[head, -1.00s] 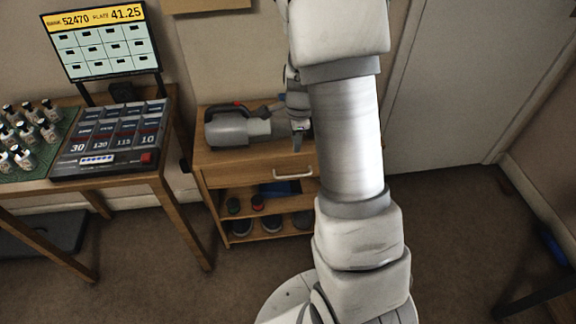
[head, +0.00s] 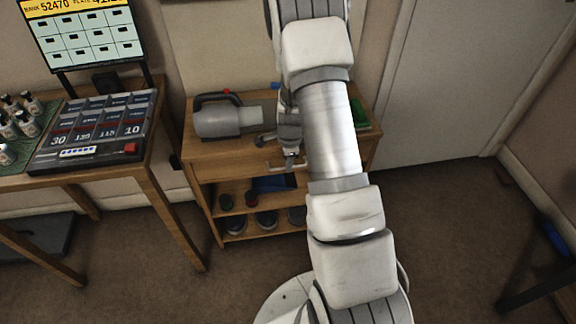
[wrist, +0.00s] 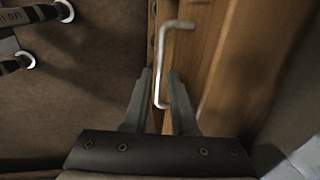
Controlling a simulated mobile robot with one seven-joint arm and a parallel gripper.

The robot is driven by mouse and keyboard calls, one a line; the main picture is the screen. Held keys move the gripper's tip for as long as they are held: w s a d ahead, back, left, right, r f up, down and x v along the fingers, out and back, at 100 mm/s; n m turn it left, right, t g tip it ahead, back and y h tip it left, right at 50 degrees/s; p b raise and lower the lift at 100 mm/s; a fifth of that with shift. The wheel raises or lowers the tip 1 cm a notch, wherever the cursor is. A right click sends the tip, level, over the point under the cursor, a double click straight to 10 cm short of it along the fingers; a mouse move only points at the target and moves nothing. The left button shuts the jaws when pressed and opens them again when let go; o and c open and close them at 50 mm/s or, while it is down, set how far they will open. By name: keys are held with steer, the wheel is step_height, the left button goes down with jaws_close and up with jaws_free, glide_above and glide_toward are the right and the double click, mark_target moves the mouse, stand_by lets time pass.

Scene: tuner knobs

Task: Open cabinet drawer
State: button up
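The wooden cabinet (head: 196,148) stands against the wall. Its top drawer (head: 232,170) looks shut. The pale metal bar handle (head: 274,167) on the drawer front is partly hidden by my gripper (head: 290,160). In the wrist view, the handle (wrist: 163,50) runs down between the two fingers of my gripper (wrist: 159,75), along the wooden drawer front (wrist: 215,45). The fingers are apart, one on each side of the handle, with a gap visible on the left. I cannot tell whether either finger touches it.
A grey device (head: 218,120) and a green item (head: 360,113) are on the cabinet top. Shoes (head: 235,224) sit on open shelves below. A table with a button console (head: 95,130) stands at left. Floor in front of the cabinet is clear.

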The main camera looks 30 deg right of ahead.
steer(key=shift+w+f, duration=0.1)
steer(key=shift+f, duration=0.25)
jaws_close()
stand_by(1.2)
